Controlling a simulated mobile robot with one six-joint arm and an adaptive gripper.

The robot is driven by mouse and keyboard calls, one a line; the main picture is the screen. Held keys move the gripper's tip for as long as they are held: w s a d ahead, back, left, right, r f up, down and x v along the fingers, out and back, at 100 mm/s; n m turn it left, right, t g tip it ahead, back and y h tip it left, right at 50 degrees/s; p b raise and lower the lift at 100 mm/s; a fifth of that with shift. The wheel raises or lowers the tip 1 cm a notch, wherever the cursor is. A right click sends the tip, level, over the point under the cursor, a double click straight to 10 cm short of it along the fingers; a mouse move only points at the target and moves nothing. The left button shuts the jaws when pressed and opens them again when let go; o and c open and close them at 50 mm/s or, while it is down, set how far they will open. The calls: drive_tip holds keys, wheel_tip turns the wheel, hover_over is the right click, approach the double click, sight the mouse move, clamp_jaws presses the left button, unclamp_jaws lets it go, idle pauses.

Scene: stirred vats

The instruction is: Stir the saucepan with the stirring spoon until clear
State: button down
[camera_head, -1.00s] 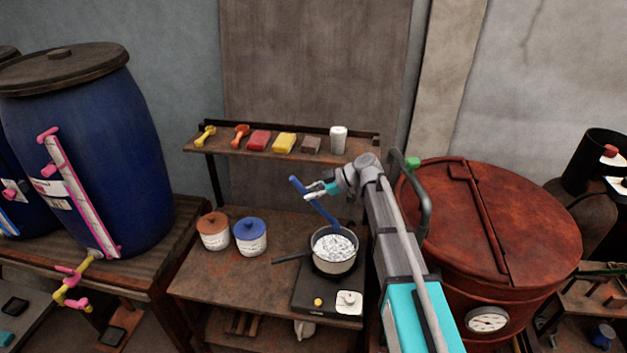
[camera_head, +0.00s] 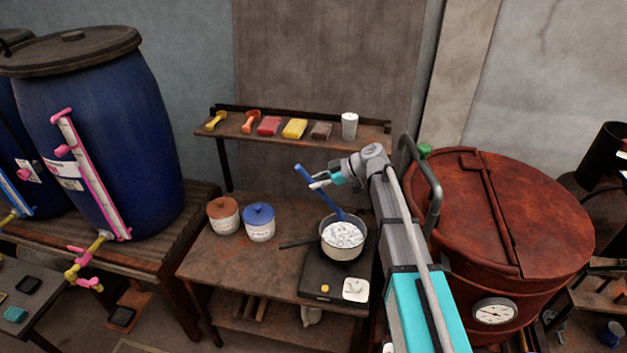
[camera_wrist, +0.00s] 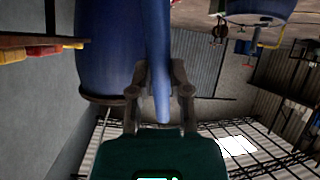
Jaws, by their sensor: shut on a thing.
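The saucepan (camera_head: 343,252) stands on a dark hot plate (camera_head: 322,284) on the low table, its handle pointing left. Its contents (camera_head: 342,234) look white and lumpy with grey streaks. My gripper (camera_head: 318,182) is shut on the blue stirring spoon (camera_head: 322,193), above and to the left of the pan. The spoon is tilted, its upper end to the left and its lower end inside the pan at the back edge of the contents. The spoon's bowl is hidden in the white contents. In the wrist view the blue spoon shaft (camera_wrist: 160,70) runs between the fingers.
A shelf (camera_head: 285,140) behind holds scoops, coloured blocks and a white cup (camera_head: 349,126). A large rusty red vat (camera_head: 500,215) stands close on the right of my arm.

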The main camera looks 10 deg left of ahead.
drive_tip(key=shift+s+a+f+b, duration=0.9)
drive_tip(key=shift+a+f+b, duration=0.8)
drive_tip(key=shift+f, duration=0.25)
drive_tip(key=w+d+f+b, duration=0.2)
drive_tip(key=d+f+b, duration=0.2)
drive_tip(key=f+b, duration=0.3)
drive_tip(key=shift+w+d+f+b, duration=0.2)
drive_tip(key=shift+d+f+b, duration=0.1)
drive_tip(key=shift+f+b, duration=0.15)
drive_tip(key=shift+s, duration=0.1)
